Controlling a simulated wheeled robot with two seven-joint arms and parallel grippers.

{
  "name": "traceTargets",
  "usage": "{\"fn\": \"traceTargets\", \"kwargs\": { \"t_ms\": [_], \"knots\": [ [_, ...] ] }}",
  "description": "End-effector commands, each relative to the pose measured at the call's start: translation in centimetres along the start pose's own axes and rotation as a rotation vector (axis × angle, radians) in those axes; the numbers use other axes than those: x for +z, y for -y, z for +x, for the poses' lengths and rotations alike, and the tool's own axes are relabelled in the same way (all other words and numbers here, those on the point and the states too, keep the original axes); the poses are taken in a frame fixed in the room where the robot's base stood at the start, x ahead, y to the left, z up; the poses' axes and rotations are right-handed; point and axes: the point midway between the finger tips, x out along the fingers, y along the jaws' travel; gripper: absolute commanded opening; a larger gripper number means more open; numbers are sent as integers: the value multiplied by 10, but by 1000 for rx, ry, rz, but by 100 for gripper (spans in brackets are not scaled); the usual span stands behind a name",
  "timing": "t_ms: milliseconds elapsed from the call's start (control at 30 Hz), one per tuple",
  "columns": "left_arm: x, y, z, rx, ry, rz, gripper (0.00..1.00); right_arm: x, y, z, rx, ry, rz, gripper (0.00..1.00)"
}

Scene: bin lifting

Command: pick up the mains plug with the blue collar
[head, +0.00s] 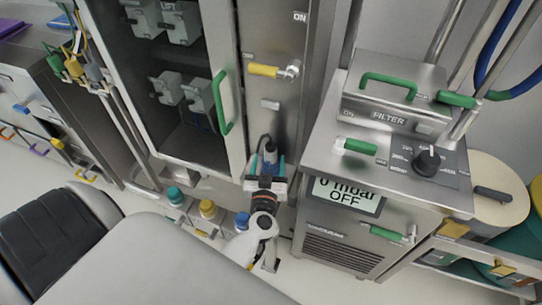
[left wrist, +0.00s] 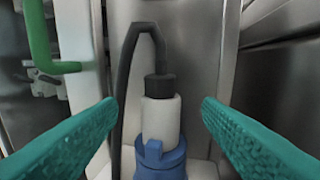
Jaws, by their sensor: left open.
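The mains plug with the blue collar (left wrist: 161,160) stands upright in the left wrist view, with a pale body above the collar and a black cable that loops up and over to the left. In the head view the plug (head: 270,152) shows small at the steel panel beside the cabinet door. My left gripper (head: 266,166) is open in front of it. In the left wrist view the teal fingers of the left gripper (left wrist: 160,112) lie on either side of the plug, with a gap to it on both sides. The plug's lower end is out of view there.
A cabinet door with a green handle (head: 221,102) is left of the plug; the handle also shows in the left wrist view (left wrist: 40,40). A yellow valve handle (head: 263,70) is above.

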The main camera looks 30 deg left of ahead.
Motion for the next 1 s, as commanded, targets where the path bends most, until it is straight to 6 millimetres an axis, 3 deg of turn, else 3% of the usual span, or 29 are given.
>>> {"fn": "traceTargets", "kwargs": {
  "t_ms": [400,667,1000],
  "knots": [
    [8,1,50,-2,1,1,60,7,1,0,-1,11,0,44],
    [8,1,52,-2,-1,0,60,7,1,0,-1,11,-1,44],
    [8,1,52,-2,0,0,6,6,1,0,-1,11,-1,44]
  ]
}}
